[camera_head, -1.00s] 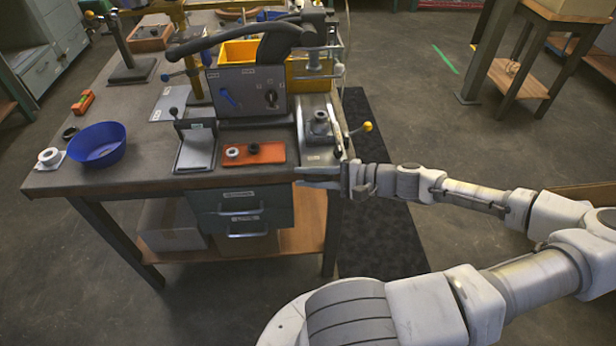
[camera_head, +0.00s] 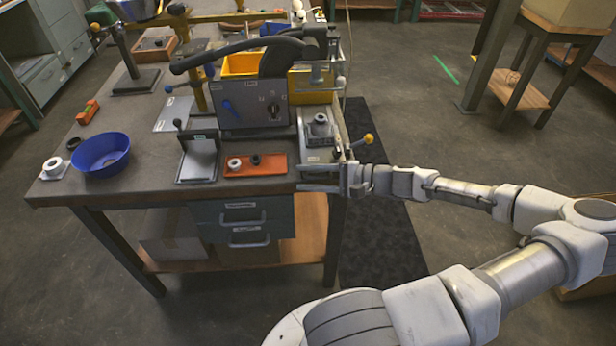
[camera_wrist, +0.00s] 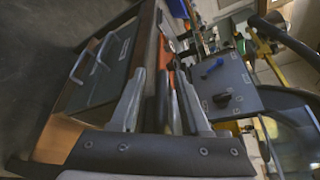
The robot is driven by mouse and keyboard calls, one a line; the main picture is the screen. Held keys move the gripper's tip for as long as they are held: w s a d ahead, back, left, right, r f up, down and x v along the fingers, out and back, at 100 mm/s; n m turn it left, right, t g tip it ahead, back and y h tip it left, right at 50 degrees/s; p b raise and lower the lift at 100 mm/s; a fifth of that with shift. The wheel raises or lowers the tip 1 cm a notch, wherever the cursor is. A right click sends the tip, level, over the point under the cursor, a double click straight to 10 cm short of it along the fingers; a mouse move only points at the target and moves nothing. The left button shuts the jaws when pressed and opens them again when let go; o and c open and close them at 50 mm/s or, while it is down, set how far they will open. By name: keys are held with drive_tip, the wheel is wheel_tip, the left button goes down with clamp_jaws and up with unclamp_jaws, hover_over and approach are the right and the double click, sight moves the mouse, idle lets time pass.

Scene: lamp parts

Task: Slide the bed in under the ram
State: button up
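The bed appears to be the grey block with a round top (camera_head: 319,128), on a pale track at the bench's right front. A lever with a yellow knob (camera_head: 368,138) stands beside it. The press head (camera_head: 322,40), seemingly holding the ram, is above and behind the block; the ram itself is hard to make out. My gripper (camera_head: 302,178) is at the bench's front edge, in front of the block and apart from it. Its two fingers point left, spread and empty. In the wrist view my gripper (camera_wrist: 160,85) is also open, with the bench front beyond. The block is not clear there.
A grey control box (camera_head: 250,108) with a blue switch stands left of the track. An orange tray (camera_head: 278,170) with small parts and a grey hinged plate (camera_head: 198,160) lie near the front edge. A blue bowl (camera_head: 102,153) is at left. Drawers (camera_head: 245,222) hang below.

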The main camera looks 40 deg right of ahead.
drive_tip(key=shift+r, duration=0.1)
drive_tip(key=p+v, duration=0.1)
drive_tip(key=v, duration=1.6)
drive_tip(key=shift+s+d, duration=0.15)
